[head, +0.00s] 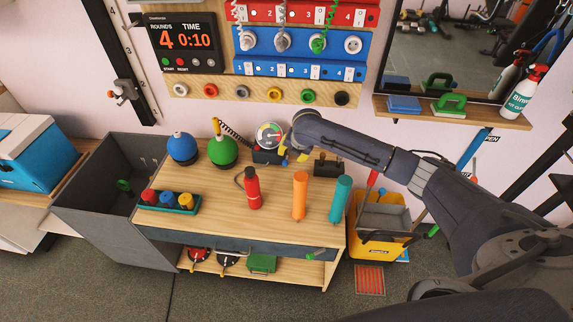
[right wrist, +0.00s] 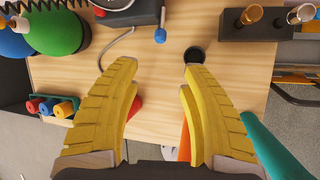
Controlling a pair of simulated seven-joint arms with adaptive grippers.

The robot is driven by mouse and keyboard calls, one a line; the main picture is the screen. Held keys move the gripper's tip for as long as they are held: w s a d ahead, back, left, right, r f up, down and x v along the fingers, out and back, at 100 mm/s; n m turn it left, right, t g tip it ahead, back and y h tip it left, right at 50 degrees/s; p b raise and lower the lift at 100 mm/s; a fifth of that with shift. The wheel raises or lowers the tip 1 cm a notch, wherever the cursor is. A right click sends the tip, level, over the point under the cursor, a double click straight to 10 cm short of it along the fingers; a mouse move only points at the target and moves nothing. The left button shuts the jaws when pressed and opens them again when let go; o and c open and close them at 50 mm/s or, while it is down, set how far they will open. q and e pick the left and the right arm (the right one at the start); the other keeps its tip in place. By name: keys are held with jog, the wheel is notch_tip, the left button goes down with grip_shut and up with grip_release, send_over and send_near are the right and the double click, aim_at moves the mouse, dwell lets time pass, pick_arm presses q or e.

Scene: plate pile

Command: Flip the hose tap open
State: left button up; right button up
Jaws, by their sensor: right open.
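A small metal fitting with a reddish part (head: 123,92) is mounted on the dark post at the left wall; it looks like the hose tap, but it is too small to tell how its lever stands. My right gripper (head: 292,157) is far to the right of it, over the back of the wooden bench beside a dial gauge (head: 269,135). In the right wrist view its yellow fingers (right wrist: 160,76) are spread apart with nothing between them, above bare wood. My left gripper is not in view.
The bench (head: 225,222) carries a green ball (head: 222,152), a blue ball (head: 182,149), a red bottle (head: 252,190), an orange cylinder (head: 299,197) and a teal cylinder (head: 340,201). A grey open bin (head: 95,185) stands left of it. A timer (head: 181,43) hangs above.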

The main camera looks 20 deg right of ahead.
aim_at(285, 164)
jog(key=x, duration=1.5)
jog(key=shift+w+f, duration=0.1)
jog(key=shift+f, duration=0.15)
grip_shut()
